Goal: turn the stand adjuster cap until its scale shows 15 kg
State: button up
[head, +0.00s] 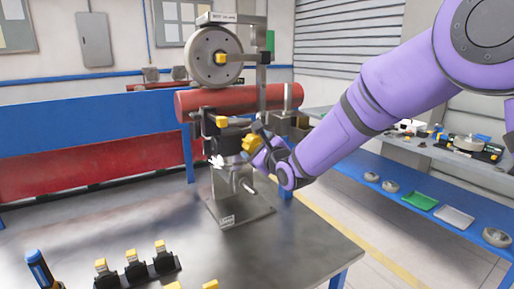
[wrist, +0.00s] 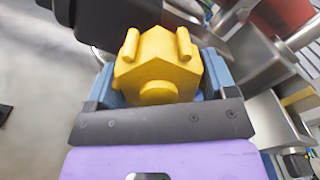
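The stand adjuster cap, a yellow faceted knob (wrist: 160,66) with two raised lugs and a round boss, fills the middle of the wrist view. In the head view a yellow knob (head: 251,143) shows at the end of my arm, on the stand (head: 239,208). My gripper (wrist: 158,82) has blue fingers on both sides of the yellow cap, with no clear gap between them and it. It appears shut on the cap. No scale or kg marking can be read in either view.
The stand carries a grey wheel (head: 214,57) and a red cylinder (head: 232,99) above the cap. The table's left middle is clear.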

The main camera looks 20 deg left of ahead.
jog(key=shift+n, duration=0.3)
